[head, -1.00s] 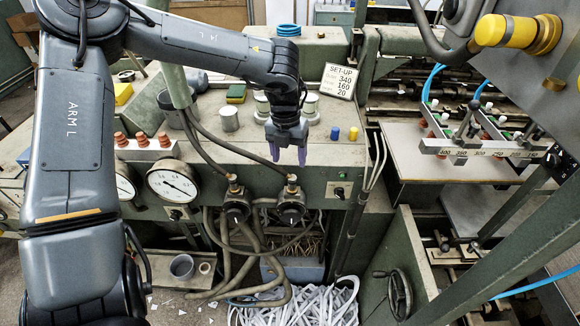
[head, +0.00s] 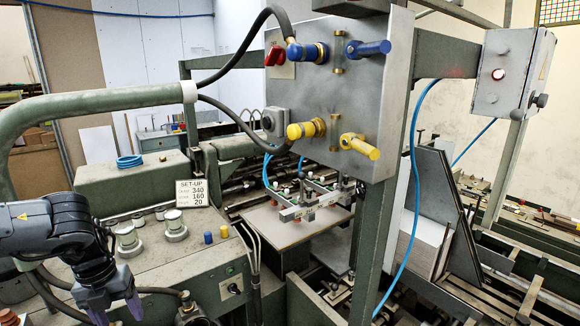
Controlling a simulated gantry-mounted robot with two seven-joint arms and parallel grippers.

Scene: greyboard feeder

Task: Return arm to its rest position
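My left gripper (head: 115,311) is at the lower left of the head view, at the end of my grey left arm. It points down over the front of the green machine top (head: 165,270). Its two purple fingers stand apart, with nothing seen between them. The lower ends of the fingers are close to the bottom edge of the picture. My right arm and gripper are not in view.
A panel (head: 335,100) with blue and yellow valve handles hangs at centre. A suction bar (head: 310,203) lies over the pale board.

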